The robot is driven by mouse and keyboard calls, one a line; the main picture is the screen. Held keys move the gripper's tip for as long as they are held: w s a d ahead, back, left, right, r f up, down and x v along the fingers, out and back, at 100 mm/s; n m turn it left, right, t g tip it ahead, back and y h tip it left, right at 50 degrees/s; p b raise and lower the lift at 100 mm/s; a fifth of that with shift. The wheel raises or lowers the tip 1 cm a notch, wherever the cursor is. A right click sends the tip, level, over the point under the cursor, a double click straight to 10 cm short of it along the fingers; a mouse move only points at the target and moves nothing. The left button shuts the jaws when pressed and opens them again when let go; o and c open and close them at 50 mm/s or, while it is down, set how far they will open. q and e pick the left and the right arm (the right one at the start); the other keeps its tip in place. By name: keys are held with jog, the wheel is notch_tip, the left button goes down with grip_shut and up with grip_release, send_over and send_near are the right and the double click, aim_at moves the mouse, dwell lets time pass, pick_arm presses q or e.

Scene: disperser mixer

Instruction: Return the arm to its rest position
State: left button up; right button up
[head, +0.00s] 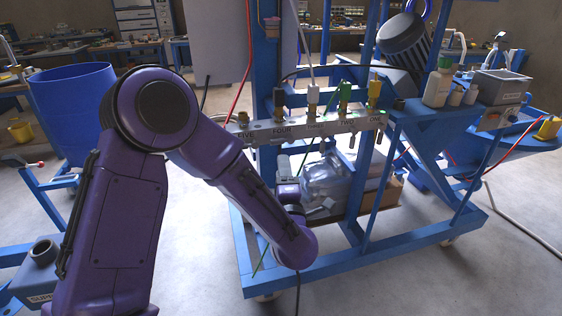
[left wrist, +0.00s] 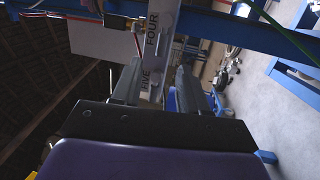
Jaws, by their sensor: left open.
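My left arm (head: 225,165) is purple and reaches in from the left, bent at the elbow, with its forearm sloping down to the wrist in front of the blue frame. My left gripper (head: 290,187) is below the grey valve bar (head: 262,133), small and partly hidden in the head view. In the left wrist view the left gripper (left wrist: 157,85) has its two grey fingers apart, with nothing held between them. The bar's FIVE and FOUR labels (left wrist: 152,45) show beyond and between the fingers, apart from them. My right gripper is not in view.
The blue wheeled frame (head: 340,258) carries the valve bar, hoses and a clear vessel (head: 325,178) close to my gripper. A blue drum (head: 75,100) stands at the left. A white bottle (head: 437,88) stands on the right shelf. The floor (head: 400,290) in front is mostly clear.

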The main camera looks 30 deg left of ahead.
pick_arm(q)
jog(key=shift+s+d+f, duration=0.1)
jog(key=shift+s+d, duration=0.05)
jog(key=shift+s, duration=0.15)
jog(key=s+d+f+m+g+h, duration=0.1)
jog(key=s+f+m+g+h, duration=0.15)
jog(key=f+m, duration=0.4)
jog(key=s+d+f+m+g+h, duration=0.1)
jog(key=s+d+f+m+h, duration=0.2)
jog(key=f, duration=0.6)
jog(key=s+f+m+g+h, duration=0.1)
jog(key=f+m+h, duration=0.35)
jog(key=f, duration=0.35)
jog(key=s+a+f+m+g, duration=0.1)
jog(key=s+f, duration=0.3)
jog(key=s, duration=0.4)
jog(key=s+a+f+m+g+p, duration=0.1)
jog(key=s+f+m+g, duration=0.1)
jog(key=s+f+g, duration=0.2)
jog(key=s+a+f+m+g, duration=0.1)
jog(key=s+f+g, duration=0.1)
jog(key=s+f, duration=0.4)
jog(key=s, duration=0.5)
jog(key=shift+s+a+m+g+p, duration=0.15)
jog(key=shift+s+m+g+p, duration=0.15)
jog(key=shift+g+p, duration=0.05)
